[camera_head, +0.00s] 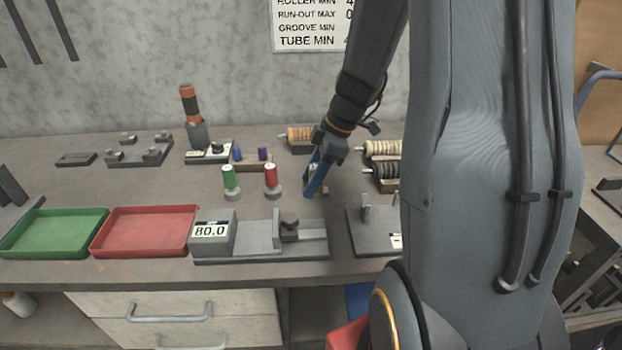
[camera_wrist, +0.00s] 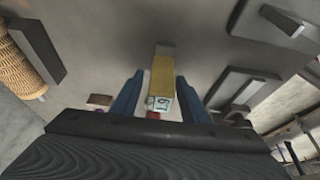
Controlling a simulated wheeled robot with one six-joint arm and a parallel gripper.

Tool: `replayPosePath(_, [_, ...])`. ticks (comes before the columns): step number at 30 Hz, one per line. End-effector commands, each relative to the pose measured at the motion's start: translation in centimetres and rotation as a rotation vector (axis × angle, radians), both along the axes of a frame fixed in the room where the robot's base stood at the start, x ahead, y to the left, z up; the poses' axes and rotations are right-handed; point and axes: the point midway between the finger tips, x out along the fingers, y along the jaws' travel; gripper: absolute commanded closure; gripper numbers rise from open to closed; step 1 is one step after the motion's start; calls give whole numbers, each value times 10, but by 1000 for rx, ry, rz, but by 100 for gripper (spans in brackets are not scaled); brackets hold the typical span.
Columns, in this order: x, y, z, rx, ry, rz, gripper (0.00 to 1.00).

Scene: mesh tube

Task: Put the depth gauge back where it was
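A narrow yellow block with a small white display, which looks like the depth gauge (camera_wrist: 161,77), shows in the wrist view. It lies between the two blue fingers of my gripper (camera_wrist: 161,76). Narrow gaps seem to show between it and each finger, so the fingers look open around it, not clamped. In the head view my gripper (camera_head: 314,188) points down at the bench behind the grey measuring fixture (camera_head: 262,252). A pale part shows beside the fingers there; the rest of the gauge is hidden by them.
Red (camera_head: 146,230) and green (camera_head: 55,232) trays sit at front left.

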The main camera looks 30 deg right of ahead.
Motion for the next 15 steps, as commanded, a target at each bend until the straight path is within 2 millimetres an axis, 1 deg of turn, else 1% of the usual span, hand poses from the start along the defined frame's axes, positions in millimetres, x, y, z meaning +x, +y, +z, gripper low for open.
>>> replayPosePath(10, [0,0,2,0,0,0,58])
replayPosePath(13, [0,-1,7,-1,-2,0,58])
replayPosePath(15, [0,-5,15,-1,-5,-3,58])
